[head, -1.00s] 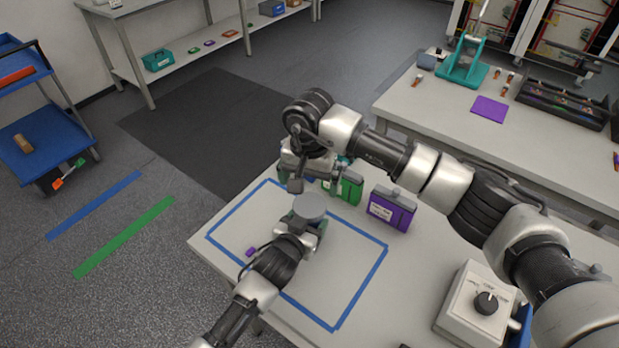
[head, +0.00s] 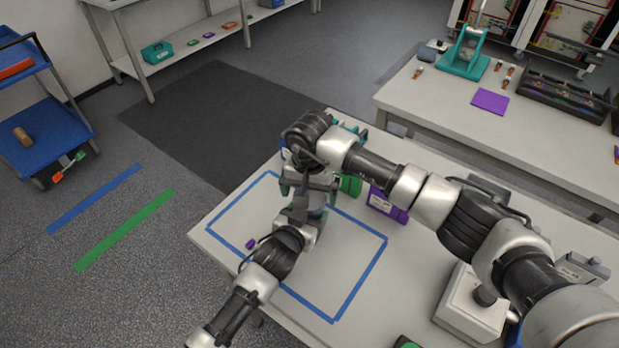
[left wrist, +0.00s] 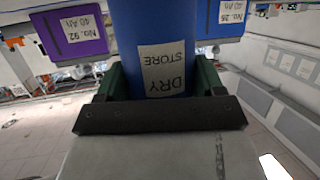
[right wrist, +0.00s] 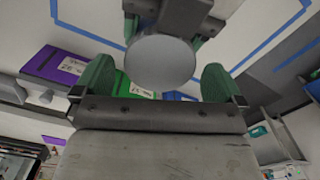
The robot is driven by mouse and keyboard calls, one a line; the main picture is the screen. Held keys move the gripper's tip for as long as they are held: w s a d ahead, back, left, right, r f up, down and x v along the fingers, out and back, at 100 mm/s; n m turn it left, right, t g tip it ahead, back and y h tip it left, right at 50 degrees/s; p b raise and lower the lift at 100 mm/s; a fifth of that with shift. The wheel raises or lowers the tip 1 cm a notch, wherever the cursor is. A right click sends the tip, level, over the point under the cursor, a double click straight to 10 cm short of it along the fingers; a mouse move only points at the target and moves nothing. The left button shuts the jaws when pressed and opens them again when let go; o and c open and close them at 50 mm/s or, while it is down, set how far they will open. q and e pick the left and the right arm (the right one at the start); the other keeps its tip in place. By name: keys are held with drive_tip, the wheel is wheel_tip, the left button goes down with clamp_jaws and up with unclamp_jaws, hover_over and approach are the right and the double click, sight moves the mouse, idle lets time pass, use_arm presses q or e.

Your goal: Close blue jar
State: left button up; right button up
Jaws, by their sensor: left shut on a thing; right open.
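The blue jar (left wrist: 150,22) stands in my left gripper, its white "DRY STORE" label facing the left wrist camera. My left gripper (head: 310,222) is shut on the jar's side. A round grey lid (right wrist: 160,62) covers the jar's top in the right wrist view; how tightly it sits cannot be told. My right gripper (head: 308,187) is above the jar. Its green fingers are open, one to each side of the lid in the right wrist view, with gaps between. In the head view the right gripper hides the lid and most of the jar.
A purple battery pack (head: 386,203) and a green one (head: 350,185) stand just behind and right of the jar. Blue tape (head: 362,285) outlines an area on the white table. A small purple piece (head: 250,244) lies left of my left gripper. A knobbed box (head: 468,305) stands at right.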

drive_tip(key=shift+f, duration=0.75)
drive_tip(key=shift+c, duration=0.5)
drive_tip(key=c, duration=0.8)
drive_tip(key=m, duration=0.6)
drive_tip(key=shift+m, duration=0.3)
drive_tip(key=o, duration=0.9)
